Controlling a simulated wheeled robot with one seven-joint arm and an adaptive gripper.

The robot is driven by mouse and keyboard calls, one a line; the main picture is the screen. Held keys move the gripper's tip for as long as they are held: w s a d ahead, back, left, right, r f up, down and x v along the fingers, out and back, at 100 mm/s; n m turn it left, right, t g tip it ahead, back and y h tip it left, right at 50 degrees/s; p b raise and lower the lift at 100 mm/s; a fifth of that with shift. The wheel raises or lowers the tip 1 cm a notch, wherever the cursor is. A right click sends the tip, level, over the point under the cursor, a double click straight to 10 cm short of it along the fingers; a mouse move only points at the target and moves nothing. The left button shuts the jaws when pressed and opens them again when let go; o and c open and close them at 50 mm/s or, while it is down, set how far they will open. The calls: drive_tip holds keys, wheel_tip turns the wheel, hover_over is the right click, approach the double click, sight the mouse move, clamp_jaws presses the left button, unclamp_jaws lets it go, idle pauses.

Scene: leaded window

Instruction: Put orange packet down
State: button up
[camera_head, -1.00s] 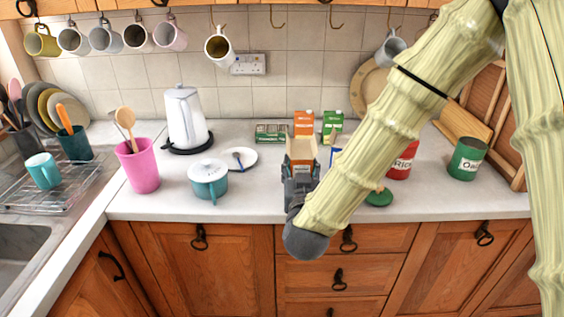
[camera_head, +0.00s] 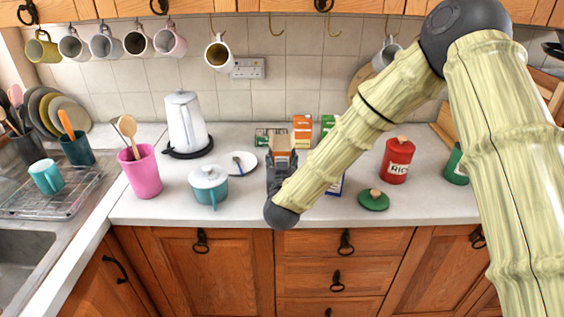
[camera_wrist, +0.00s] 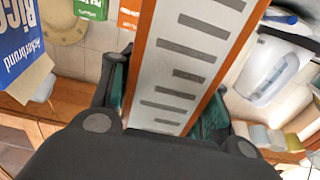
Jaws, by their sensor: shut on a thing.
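My gripper (camera_head: 282,172) is shut on the orange packet (camera_head: 283,157), over the counter in front of the boxes at the wall. In the wrist view the packet (camera_wrist: 188,60) shows a white panel with grey bars and orange edges, between the fingers of my gripper (camera_wrist: 172,95). It looks upright in the head view. My wrist and fingers hide its lower part, so I cannot tell if it touches the counter.
An orange carton (camera_head: 302,130) and green boxes (camera_head: 267,138) stand behind. A blue packet (camera_head: 335,183) is partly hidden by my arm. A green lid (camera_head: 373,201) and red tin (camera_head: 397,162) are right; a plate (camera_head: 238,165) and teal pot (camera_head: 208,186) are left.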

drive_tip(key=shift+f, duration=0.9)
drive_tip(key=shift+f, duration=0.15)
drive_tip(key=o, duration=1.2)
drive_tip(key=shift+s+r, duration=0.1)
drive_tip(key=shift+r, duration=0.1)
drive_tip(key=shift+s+b, duration=1.5)
drive_tip(key=shift+s, duration=4.45)
